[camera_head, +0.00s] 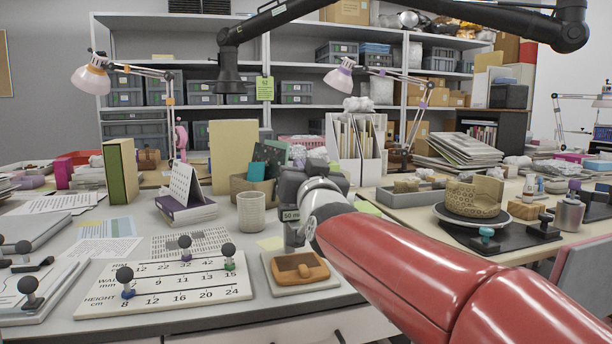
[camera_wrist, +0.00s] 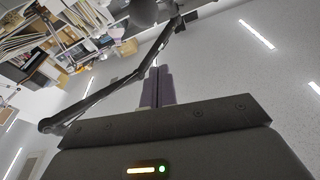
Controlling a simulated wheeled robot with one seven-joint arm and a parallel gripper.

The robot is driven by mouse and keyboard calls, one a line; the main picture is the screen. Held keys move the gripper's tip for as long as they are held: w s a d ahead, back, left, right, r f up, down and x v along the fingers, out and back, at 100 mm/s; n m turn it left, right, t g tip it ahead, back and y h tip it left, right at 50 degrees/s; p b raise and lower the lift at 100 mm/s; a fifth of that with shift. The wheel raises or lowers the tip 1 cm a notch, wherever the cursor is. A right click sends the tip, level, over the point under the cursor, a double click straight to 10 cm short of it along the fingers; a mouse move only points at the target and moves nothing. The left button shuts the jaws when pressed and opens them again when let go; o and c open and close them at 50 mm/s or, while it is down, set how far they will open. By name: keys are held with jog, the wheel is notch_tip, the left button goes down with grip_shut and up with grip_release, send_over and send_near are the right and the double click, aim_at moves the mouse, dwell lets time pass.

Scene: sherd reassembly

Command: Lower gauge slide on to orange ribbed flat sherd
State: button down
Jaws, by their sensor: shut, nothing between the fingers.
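The orange ribbed flat sherd (camera_head: 300,268) lies flat on a pale square base (camera_head: 310,288) near the front of the table. Behind it stands a small grey gauge (camera_head: 293,238) with a "50 mm" label; my arm hides part of it, and the gap between its slide and the sherd is hard to judge. In the wrist view my gripper (camera_wrist: 159,70) has its two purple-grey fingers together, with nothing between them. In the head view the gripper end is beyond the gauge and partly hidden by my red arm. The wrist view shows no sherd or gauge.
A white board with numbers and knobbed pegs (camera_head: 165,285) lies left of the sherd. A beige cup (camera_head: 251,212) stands behind it. A black lamp arm (camera_wrist: 110,90) crosses the wrist view.

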aim_at(296, 223)
jog(key=x, duration=0.3)
jog(key=shift+w+f, duration=0.15)
jog(key=shift+f, duration=0.2)
jog(key=shift+s+a+f, duration=0.1)
jog(key=shift+s+f, duration=0.1)
jog(key=shift+f, duration=0.35)
jog(key=shift+s+a+f, duration=0.1)
jog(key=shift+s+f, duration=0.1)
jog(key=shift+f, duration=0.9)
notch_tip(296, 223, down, 4)
jog(key=b, duration=0.4)
jog(key=shift+f+b, duration=0.2)
jog(key=shift+b, duration=0.2)
jog(key=shift+r, duration=0.1)
